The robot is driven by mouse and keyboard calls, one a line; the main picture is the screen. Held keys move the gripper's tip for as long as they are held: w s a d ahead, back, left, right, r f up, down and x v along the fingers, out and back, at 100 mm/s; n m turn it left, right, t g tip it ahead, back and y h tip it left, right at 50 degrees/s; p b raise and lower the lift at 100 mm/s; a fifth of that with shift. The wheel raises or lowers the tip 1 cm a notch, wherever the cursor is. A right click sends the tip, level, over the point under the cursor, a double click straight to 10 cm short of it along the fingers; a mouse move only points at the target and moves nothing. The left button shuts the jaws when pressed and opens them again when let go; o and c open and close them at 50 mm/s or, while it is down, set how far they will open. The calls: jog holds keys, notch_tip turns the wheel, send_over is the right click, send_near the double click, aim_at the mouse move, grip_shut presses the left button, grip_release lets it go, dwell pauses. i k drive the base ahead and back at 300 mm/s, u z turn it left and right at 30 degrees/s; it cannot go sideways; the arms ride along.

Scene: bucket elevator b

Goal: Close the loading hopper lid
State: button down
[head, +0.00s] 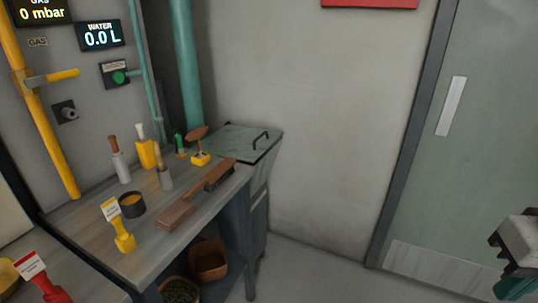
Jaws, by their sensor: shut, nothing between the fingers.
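The loading hopper (262,172) is a grey-green box standing against the wall beyond the end of the workbench. Its lid (237,139) is a flat green-grey plate with a dark bar handle (261,140) near its right edge. The lid lies across the hopper top and looks down; a small gap under it cannot be ruled out from here. My gripper (498,254) is at the lower right edge, partly cut off. It is shut and empty, well apart from the hopper, in front of the door.
The workbench (90,217) holds brushes, a black pot (132,205), yellow tagged items and a wooden-handled tool (198,148) close to the hopper. A teal pipe (186,65) rises behind. The floor (325,275) between bench and door (480,150) is clear.

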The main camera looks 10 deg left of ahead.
aim_at(243, 143)
jog(key=z, duration=0.75)
jog(key=k, duration=0.1)
jog(key=u, duration=1.6)
jog(key=i, duration=0.85)
jog(key=z, duration=0.55)
jog(key=i, duration=0.9)
jog(key=z, duration=0.7)
